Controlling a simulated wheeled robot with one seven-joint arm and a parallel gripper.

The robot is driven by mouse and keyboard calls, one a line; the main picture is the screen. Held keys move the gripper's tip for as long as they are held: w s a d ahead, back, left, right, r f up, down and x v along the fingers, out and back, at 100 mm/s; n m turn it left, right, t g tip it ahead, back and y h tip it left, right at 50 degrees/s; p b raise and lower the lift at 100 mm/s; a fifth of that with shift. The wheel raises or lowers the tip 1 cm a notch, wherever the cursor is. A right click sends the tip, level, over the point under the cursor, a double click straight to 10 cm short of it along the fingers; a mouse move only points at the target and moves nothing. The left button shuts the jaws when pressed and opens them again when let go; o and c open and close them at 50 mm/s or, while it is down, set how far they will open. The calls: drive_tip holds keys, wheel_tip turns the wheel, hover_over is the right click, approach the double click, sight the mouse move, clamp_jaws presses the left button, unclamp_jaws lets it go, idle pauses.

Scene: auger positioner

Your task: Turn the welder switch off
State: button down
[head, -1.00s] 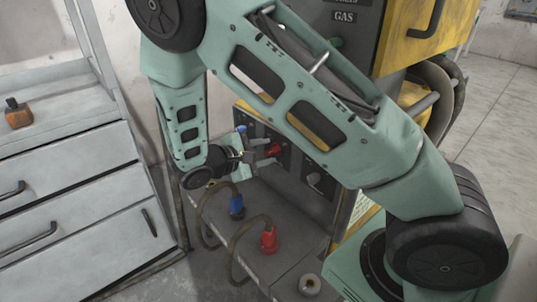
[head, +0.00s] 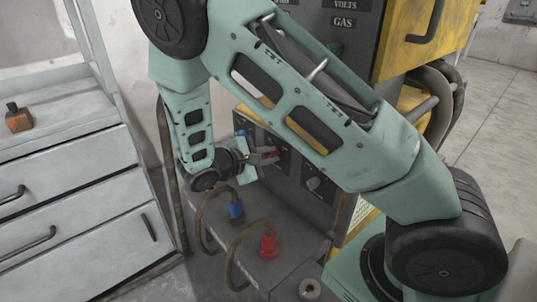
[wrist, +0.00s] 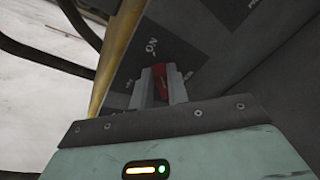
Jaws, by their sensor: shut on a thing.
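The red welder switch (wrist: 163,80) shows in the wrist view between my two fingers, on a dark panel with an "ON" label just beyond it. My gripper (wrist: 163,88) is shut on the switch, one finger on each side. In the head view my gripper (head: 264,159) is at the front of the welder panel (head: 309,168), and a bit of the red switch (head: 275,155) shows at its fingertips. The rest of the switch is hidden by the fingers. I cannot read any "OFF" label.
A grey knob (head: 314,183) is right of the switch. Below, a blue plug (head: 236,210) and a red plug (head: 268,246) with looping cables stand on the welder's base. A drawer cabinet (head: 70,190) stands at the left.

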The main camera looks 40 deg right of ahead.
drive_tip(key=shift+w+a+f+n+g+h+p, duration=0.15)
drive_tip(key=shift+w+n+g+h+p, duration=0.5)
drive_tip(key=shift+n+p, duration=1.55)
drive_tip(key=shift+w+d+f+n+g+h+p, duration=0.25)
drive_tip(key=shift+n+g+p, duration=0.75)
drive_tip(key=shift+n+p, duration=1.15)
drive_tip(key=shift+w+a+n+g+h+p, duration=0.3)
drive_tip(key=shift+w+n+g+p, duration=0.4)
drive_tip(key=shift+n+p, duration=1.5)
drive_tip(key=shift+s+n+b, duration=0.15)
drive_tip(key=shift+n+b, duration=0.55)
drive_tip(key=shift+n, duration=0.15)
drive_tip(key=c, duration=1.4)
unclamp_jaws()
drive_tip(key=shift+d, duration=0.1)
drive_tip(key=shift+o, duration=0.2)
drive_tip(key=b+v, duration=0.2)
drive_tip(key=v, duration=1.5)
drive_tip(key=shift+a+f, duration=0.25)
